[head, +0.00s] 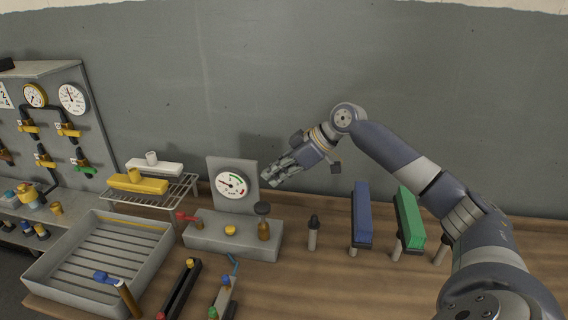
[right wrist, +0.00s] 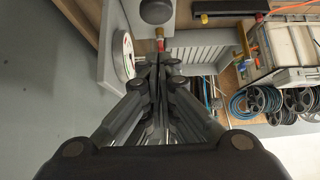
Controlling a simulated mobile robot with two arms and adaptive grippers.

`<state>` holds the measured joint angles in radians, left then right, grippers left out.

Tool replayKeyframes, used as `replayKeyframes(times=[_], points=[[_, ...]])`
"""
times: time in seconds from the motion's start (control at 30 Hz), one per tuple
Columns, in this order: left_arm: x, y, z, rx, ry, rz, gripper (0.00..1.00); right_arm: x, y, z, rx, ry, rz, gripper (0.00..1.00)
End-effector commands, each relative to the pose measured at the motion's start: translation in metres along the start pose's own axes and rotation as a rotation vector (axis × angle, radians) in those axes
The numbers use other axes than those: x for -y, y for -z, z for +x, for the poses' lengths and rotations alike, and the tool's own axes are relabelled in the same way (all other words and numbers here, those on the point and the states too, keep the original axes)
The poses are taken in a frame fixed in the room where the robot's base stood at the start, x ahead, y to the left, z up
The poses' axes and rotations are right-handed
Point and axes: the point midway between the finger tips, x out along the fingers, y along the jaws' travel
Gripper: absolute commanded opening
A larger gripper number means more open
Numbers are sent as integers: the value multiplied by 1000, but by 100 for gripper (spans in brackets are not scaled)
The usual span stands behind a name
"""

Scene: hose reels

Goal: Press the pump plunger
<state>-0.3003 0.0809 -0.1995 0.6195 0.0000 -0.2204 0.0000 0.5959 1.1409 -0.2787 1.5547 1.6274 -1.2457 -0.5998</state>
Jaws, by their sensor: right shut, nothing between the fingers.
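The pump is a grey block (head: 205,238) on the bench with an upright gauge panel (head: 248,202) behind it. The plunger, a dark round knob (head: 263,208) on a brass body (head: 264,231), stands up at the block's right end. In the right wrist view the dark knob (right wrist: 157,12) shows at the top edge. My right gripper (head: 268,178) is shut and empty, above and behind the plunger, in front of the gauge panel's right edge, apart from the knob. Its closed fingers (right wrist: 156,62) also show in the right wrist view. My left gripper is out of view.
A grey tray (head: 48,270) and wire rack (head: 180,192) stand left. A dark-capped post (head: 313,235), blue block (head: 362,215) and green block (head: 409,214) stand right. The grey wall is behind.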

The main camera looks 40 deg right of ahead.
Motion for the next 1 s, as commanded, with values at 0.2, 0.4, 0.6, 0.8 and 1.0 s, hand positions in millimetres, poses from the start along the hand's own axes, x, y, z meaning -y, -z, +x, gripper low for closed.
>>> replayKeyframes(times=[0.2,0.4,0.6,0.8,1.0], points=[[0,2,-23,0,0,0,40,1,4,44,-1,4,2,0],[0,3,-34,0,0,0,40,0,-20,62,1,0,3,0],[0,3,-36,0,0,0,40,0,-28,71,0,-1,2,0],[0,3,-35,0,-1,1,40,0,-29,71,0,-1,1,0],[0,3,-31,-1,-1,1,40,0,-33,75,0,0,2,0]])
